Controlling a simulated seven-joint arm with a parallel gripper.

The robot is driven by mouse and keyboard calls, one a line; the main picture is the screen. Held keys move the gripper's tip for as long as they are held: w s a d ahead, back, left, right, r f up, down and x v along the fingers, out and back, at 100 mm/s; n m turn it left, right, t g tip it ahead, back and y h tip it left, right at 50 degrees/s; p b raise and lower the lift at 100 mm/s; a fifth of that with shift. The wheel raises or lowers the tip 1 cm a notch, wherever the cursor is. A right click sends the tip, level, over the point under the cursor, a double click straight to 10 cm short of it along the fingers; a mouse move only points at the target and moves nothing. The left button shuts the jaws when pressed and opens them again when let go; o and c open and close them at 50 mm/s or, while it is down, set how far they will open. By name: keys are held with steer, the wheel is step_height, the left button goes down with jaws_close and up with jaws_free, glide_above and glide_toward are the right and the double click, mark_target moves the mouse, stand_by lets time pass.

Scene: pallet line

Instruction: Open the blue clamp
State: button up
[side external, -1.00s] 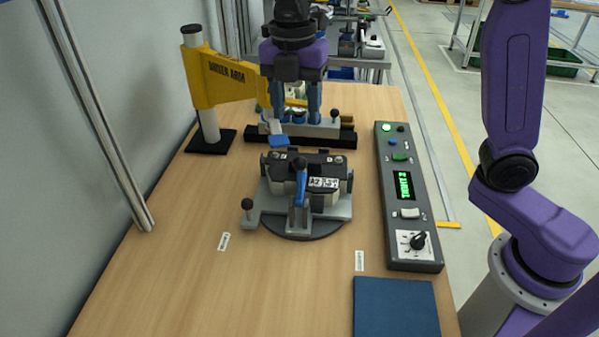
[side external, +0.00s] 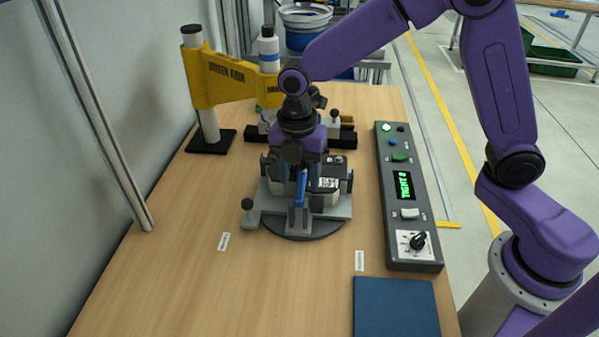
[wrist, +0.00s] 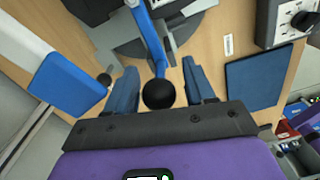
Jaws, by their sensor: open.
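The blue clamp (side external: 300,188) stands with its lever upright at the front of a grey fixture on a round dark base. In the wrist view the blue lever (wrist: 151,38) ends in a black ball knob (wrist: 158,94). My gripper (side external: 294,172) is over the fixture at the top of the lever, hiding the knob in the side view. In the wrist view my gripper (wrist: 160,88) is open, with one blue-grey finger on each side of the knob. Gaps show on both sides, so neither finger visibly touches it.
A control box (side external: 405,205) stands right of the fixture, with a blue mat (side external: 396,306) at front right. A yellow arm on a post (side external: 225,78) stands back left. A grey knobbed lever (side external: 250,215) is left of the clamp. The front left tabletop is clear.

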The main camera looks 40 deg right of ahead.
steer(key=shift+f, duration=0.1)
jaws_close()
steer(key=shift+s+a, duration=0.1)
steer(key=shift+s+a+t+h, duration=0.7)
steer(key=shift+a+t+h, duration=0.1)
steer(key=shift+t+h, duration=0.4)
steer(key=shift+s+a+f+t+h, duration=0.75)
steer(key=shift+f+t+h, duration=0.3)
steer(key=shift+t+h, duration=0.7)
steer(key=shift+s+a+f+t+h, duration=0.75)
steer(key=shift+f+t+h, duration=0.25)
steer(key=shift+t+h, duration=0.7)
steer(key=shift+s+a+f+t+h, duration=0.7)
steer(key=shift+f+t+h, duration=0.35)
steer(key=shift+t+h, duration=0.65)
